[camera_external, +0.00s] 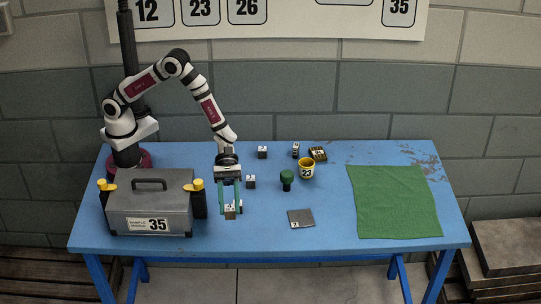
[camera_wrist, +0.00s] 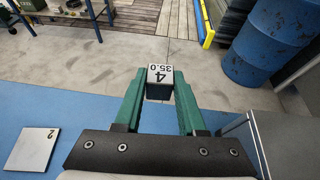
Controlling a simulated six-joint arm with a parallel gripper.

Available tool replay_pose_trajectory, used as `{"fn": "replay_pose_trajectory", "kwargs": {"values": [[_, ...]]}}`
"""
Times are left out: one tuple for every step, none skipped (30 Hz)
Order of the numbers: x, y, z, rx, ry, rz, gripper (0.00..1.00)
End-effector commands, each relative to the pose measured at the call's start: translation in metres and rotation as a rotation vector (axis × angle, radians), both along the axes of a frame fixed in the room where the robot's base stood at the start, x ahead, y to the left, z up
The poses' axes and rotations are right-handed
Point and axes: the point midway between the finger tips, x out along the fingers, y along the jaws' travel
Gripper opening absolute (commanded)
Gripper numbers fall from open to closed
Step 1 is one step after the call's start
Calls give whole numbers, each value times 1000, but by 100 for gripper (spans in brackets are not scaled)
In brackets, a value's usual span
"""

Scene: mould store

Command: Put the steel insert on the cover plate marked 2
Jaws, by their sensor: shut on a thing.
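My gripper (camera_external: 229,209) is shut on the steel insert, a small grey block marked 4 and 35.0 on its face (camera_wrist: 160,82). The insert sits between the green fingertips in the wrist view; in the external view it shows low between the fingers (camera_external: 230,213). I cannot tell its exact height over the table. The cover plate (camera_external: 301,219) marked 2 is a flat grey square lying on the blue table, to the right of my gripper. It also shows at the lower left of the wrist view (camera_wrist: 32,149), with its top bare.
A grey case (camera_external: 150,207) marked 35 stands left of my gripper. A green mat (camera_external: 395,202) lies at right. Table around the plate is clear.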

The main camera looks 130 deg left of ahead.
Motion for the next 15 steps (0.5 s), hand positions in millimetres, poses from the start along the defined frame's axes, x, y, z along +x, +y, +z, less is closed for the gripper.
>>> {"fn": "replay_pose_trajectory", "kwargs": {"values": [[9,14,-2,4,-3,49,0],[16,23,-3,7,-5,83,0],[26,39,-5,12,-7,139,0],[33,51,-6,13,-7,181,0],[39,65,-8,15,-8,229,0],[48,83,-9,16,-9,293,0],[55,97,-10,17,-10,340,0],[60,112,-11,16,-10,390,0],[67,132,-13,14,-9,455,0],[70,145,-14,11,-8,499,0],[74,157,-15,8,-7,541,0],[77,172,-17,4,-6,589,0],[78,182,-17,0,-4,621,0],[80,189,-18,-2,-4,646,0],[81,198,-19,-7,-1,674,0]]}}
